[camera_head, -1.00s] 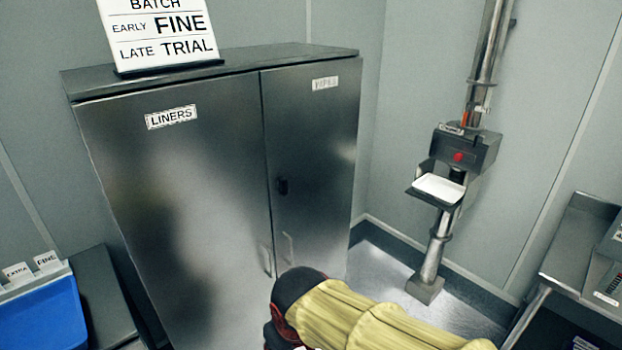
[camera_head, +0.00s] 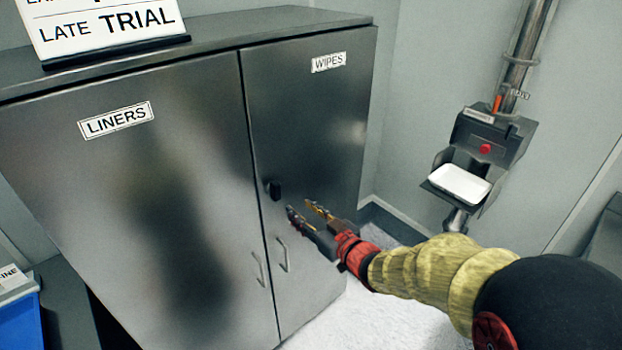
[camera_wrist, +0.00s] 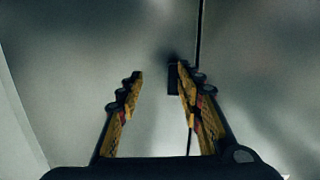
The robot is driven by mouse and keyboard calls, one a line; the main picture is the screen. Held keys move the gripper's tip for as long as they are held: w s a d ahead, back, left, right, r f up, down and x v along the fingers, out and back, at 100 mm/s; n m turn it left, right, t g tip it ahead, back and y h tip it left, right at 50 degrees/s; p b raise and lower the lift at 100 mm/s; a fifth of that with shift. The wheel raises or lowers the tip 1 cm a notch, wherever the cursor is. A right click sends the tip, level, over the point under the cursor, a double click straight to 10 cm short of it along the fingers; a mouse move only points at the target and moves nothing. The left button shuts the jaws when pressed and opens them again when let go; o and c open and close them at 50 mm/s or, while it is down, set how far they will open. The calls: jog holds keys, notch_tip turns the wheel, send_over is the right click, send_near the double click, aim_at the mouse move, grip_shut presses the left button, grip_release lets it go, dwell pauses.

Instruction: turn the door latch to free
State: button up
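The door latch is a small black knob (camera_head: 274,190) on the right cabinet door, near the seam between the doors. In the wrist view the black latch (camera_wrist: 173,80) shows close beside the right finger, partly hidden by it. My gripper (camera_head: 303,208) is open and empty, in front of the right door, a little right of and below the latch. In the wrist view my gripper (camera_wrist: 158,82) has its fingers spread, pointing at the door. I cannot tell whether a finger touches the latch. The right door (camera_head: 318,130), labelled WIPES, is closed.
The left door (camera_head: 150,210), labelled LINERS, is closed. Two handles (camera_head: 283,254) sit below the latch. A sign (camera_head: 105,30) stands on the cabinet top. A post-mounted unit with a white tray (camera_head: 460,185) stands right. A blue bin (camera_head: 20,320) is at lower left.

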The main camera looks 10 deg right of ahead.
aim_at(278, 189)
jog(key=shift+t+y, duration=0.3)
jog(key=shift+y, duration=0.6)
jog(key=w+a+r, duration=0.1)
jog(key=w+a, duration=0.1)
jog(key=w+a+r+b, duration=0.1)
jog(key=a, duration=0.1)
jog(key=w+a+r, duration=0.1)
jog(key=w+a, duration=0.1)
jog(key=shift+w+a+r+b, duration=0.1)
jog(key=shift+w+r+b, duration=0.2)
jog(key=shift+b, duration=0.1)
grip_shut()
